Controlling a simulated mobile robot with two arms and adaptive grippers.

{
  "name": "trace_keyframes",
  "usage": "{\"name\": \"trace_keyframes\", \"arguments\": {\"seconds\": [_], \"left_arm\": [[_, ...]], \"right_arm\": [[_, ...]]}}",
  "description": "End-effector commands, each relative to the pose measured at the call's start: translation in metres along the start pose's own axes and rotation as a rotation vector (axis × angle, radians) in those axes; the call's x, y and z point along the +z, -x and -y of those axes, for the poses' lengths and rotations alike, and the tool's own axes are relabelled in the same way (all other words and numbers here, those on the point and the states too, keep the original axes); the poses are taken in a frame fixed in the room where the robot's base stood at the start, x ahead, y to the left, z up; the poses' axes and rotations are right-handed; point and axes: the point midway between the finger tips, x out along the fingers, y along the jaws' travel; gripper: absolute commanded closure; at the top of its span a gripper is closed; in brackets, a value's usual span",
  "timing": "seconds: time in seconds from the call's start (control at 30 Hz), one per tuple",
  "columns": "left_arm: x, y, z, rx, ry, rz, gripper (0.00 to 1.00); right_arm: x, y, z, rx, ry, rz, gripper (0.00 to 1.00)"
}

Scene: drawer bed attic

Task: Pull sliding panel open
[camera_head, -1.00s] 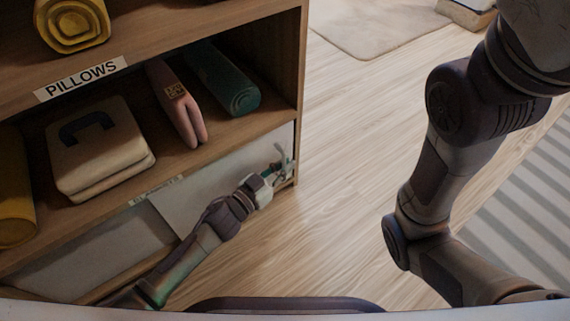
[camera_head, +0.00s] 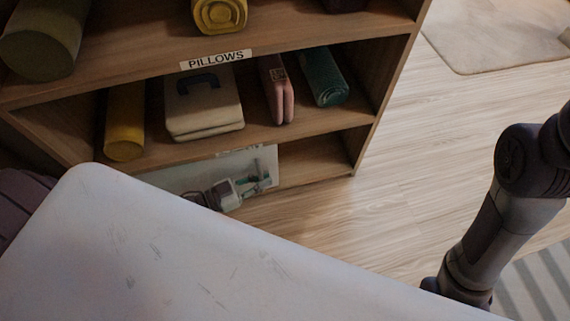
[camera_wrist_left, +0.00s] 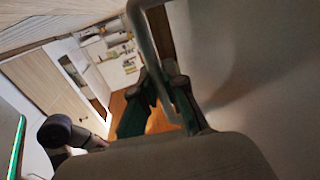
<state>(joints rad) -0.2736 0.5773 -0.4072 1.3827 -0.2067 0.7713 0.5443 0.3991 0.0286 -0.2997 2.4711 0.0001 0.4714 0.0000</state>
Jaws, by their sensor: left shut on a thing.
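The pale sliding panel (camera_head: 268,158) stands in the bottom level of the wooden shelf unit. Its right edge is away from the right side wall, and an open gap (camera_head: 312,163) shows there. My left gripper (camera_head: 262,182) is at the panel's right part, shut on its handle. In the left wrist view, the grey bar handle (camera_wrist_left: 143,32) runs between the dark green fingers of my left gripper (camera_wrist_left: 160,95), with the pale panel (camera_wrist_left: 250,75) at right. The panel's left part is hidden behind my white body. My right arm shows at right, but its gripper is out of view.
A "PILLOWS" label (camera_head: 216,59) is on the shelf edge.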

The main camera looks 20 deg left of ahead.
Motion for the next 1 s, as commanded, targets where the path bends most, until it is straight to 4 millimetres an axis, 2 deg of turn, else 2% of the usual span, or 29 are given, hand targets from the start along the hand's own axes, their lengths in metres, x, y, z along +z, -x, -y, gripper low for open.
{"name": "trace_keyframes", "arguments": {"seconds": [0.2,0.6,0.63,0.7,1.0], "left_arm": [[-0.001,0.019,0.003,0.001,0.0,-0.001,1.0],[0.0,0.021,0.004,0.001,0.0,-0.002,1.0],[0.0,0.021,0.004,0.001,0.0,-0.002,0.86],[0.0,0.021,0.004,0.001,0.001,-0.002,0.78],[0.0,0.022,0.004,0.0,0.001,-0.001,0.78]], "right_arm": [[0.003,0.002,-0.001,0.005,-0.002,0.015,0.6],[0.003,0.004,-0.001,0.006,-0.003,0.017,0.6],[0.003,0.004,-0.001,0.006,-0.003,0.017,0.6],[0.003,0.004,-0.001,0.006,-0.003,0.017,0.6],[0.003,0.003,-0.001,0.006,-0.002,0.014,0.6]]}}
